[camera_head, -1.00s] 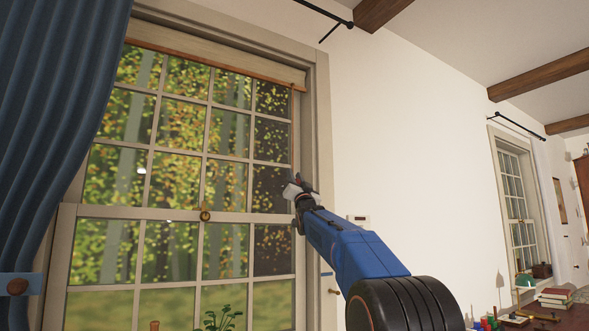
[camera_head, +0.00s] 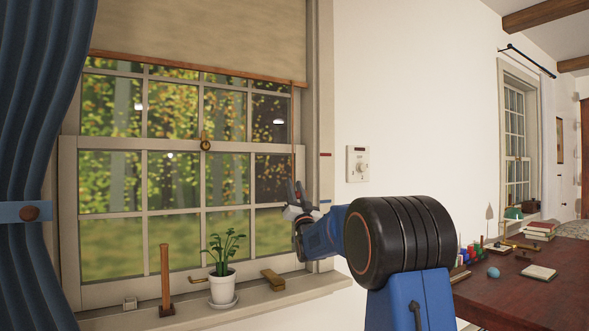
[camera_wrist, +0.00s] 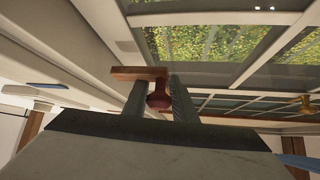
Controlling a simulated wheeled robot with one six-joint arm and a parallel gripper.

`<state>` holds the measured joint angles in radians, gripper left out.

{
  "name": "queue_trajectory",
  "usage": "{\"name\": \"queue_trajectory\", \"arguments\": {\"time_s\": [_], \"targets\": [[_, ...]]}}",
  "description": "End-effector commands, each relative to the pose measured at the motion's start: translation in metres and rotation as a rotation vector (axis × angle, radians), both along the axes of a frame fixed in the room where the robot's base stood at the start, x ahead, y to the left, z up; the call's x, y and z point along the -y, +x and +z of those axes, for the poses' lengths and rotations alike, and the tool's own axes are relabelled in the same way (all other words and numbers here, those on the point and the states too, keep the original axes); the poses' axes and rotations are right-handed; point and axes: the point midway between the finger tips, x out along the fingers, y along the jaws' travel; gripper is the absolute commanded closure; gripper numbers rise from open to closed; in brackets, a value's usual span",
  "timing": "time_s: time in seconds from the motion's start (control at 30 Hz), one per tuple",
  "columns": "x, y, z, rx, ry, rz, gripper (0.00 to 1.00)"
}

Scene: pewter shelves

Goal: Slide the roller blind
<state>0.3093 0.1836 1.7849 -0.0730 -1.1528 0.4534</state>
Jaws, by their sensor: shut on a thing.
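The roller blind (camera_head: 200,35) hangs over the upper part of the window. Its beige fabric ends in a straight wooden bottom bar (camera_head: 190,68), with bare panes below. A thin cord (camera_head: 292,125) drops from the bar's right end to my gripper (camera_head: 294,195), which is in front of the window's right side. In the wrist view, a dark red pull knob (camera_wrist: 158,97) sits between the two fingers of my gripper (camera_wrist: 154,98), which is shut on it. The wooden bar (camera_wrist: 140,73) shows just beyond the fingertips.
A potted plant (camera_head: 223,285), a wooden post (camera_head: 165,280) and a small wooden block (camera_head: 272,279) stand on the sill. A red mark (camera_head: 325,155) and a blue mark (camera_head: 325,201) are on the right frame. A blue curtain (camera_head: 40,150) hangs left. A cluttered table (camera_head: 500,290) is at right.

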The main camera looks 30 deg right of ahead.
Motion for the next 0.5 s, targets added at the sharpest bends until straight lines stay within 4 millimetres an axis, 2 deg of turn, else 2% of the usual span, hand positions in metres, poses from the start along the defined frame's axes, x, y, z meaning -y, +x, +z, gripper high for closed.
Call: {"name": "queue_trajectory", "arguments": {"time_s": [0.03, 0.2, 0.5], "targets": [[0.003, 0.0, -0.01, -0.003, 0.006, -0.004, 1.0], [0.003, 0.0, -0.027, -0.001, 0.005, -0.003, 1.0], [0.003, 0.0, -0.032, 0.0, 0.005, -0.004, 1.0]]}}
